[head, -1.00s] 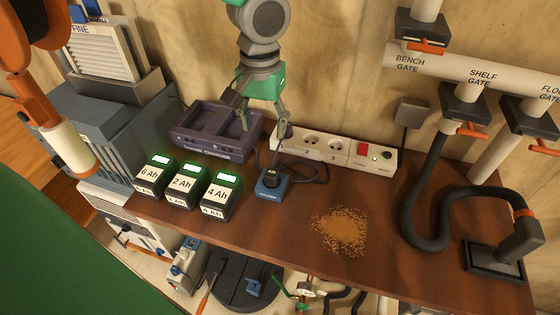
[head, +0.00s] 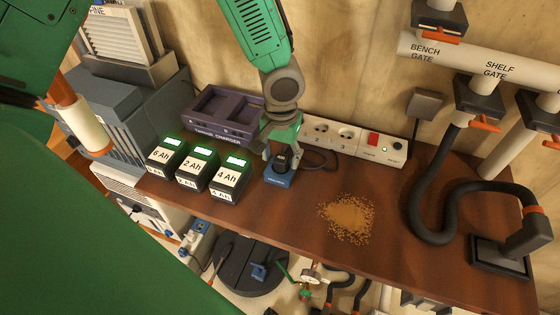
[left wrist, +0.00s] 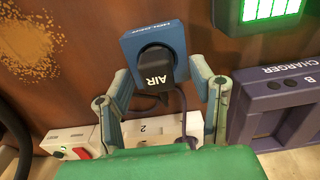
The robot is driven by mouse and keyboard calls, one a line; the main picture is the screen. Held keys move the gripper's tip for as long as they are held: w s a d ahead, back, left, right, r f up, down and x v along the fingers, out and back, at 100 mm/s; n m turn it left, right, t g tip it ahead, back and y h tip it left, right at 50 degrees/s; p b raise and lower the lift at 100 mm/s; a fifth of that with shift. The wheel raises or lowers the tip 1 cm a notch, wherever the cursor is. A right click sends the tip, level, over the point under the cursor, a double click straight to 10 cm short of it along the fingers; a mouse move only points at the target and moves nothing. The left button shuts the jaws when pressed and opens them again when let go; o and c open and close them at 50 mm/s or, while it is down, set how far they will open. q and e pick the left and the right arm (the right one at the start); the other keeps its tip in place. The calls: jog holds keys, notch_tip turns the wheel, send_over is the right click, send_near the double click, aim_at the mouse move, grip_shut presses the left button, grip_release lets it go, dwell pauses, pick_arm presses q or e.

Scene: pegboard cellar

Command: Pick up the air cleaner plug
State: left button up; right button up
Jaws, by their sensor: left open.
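The air cleaner plug (head: 281,163) is a black plug sitting in a blue block (head: 277,181) on the brown bench. In the left wrist view the plug (left wrist: 155,72) carries the word AIR and stands out from the block (left wrist: 178,36). My left gripper (head: 282,152) is above the plug in the head view, pointing down. In the left wrist view my left gripper (left wrist: 158,75) is open, with one finger on each side of the plug. Its fingers partly hide the plug in the head view. My right gripper does not show.
Several battery packs (head: 231,177) stand left of the block, with a purple charger (head: 222,118) behind. A white power strip (head: 359,142) lies behind to the right. Sawdust (head: 347,217) and a black hose (head: 420,205) are farther right. The front bench strip is clear.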

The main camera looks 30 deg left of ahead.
aim_at(283, 156)
pick_arm(q)
jog(key=shift+d+f, duration=0.15)
jog(key=shift+d, duration=0.3)
jog(key=shift+a, duration=0.15)
jog(key=c, duration=1.1)
jog(key=shift+a, duration=0.3)
grip_shut()
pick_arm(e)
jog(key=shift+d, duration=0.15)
pick_arm(q)
jog(key=shift+w+d+r, duration=0.1)
jog(key=shift+r, duration=0.35)
notch_tip(283, 156, up, 9)
jog(key=shift+r, duration=0.1)
jog(key=shift+d, duration=0.1)
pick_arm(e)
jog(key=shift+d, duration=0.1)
